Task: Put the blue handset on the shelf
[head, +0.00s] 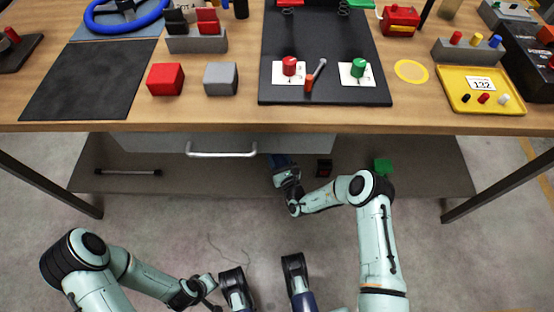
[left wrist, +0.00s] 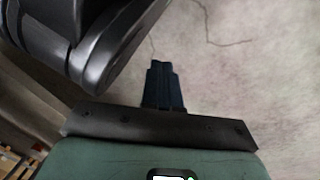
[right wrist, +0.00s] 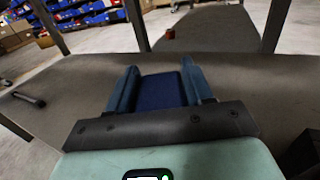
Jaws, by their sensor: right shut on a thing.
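The blue handset (right wrist: 162,90) is between the fingers of my right gripper (right wrist: 163,88) in the right wrist view; only a flat dark blue face shows. In the head view the right gripper (head: 281,163) reaches under the table front, above the lower shelf (head: 225,182). Whether the handset touches the shelf cannot be told. The shelf board (right wrist: 75,80) spreads out around and beyond the gripper in the right wrist view. My left gripper (left wrist: 163,86) is shut and empty, with its fingers together over the concrete floor, away from the shelf.
A drawer with a metal handle (head: 221,152) hangs above the shelf. The tabletop (head: 215,112) overhangs it. The shelf's left part is mostly clear.

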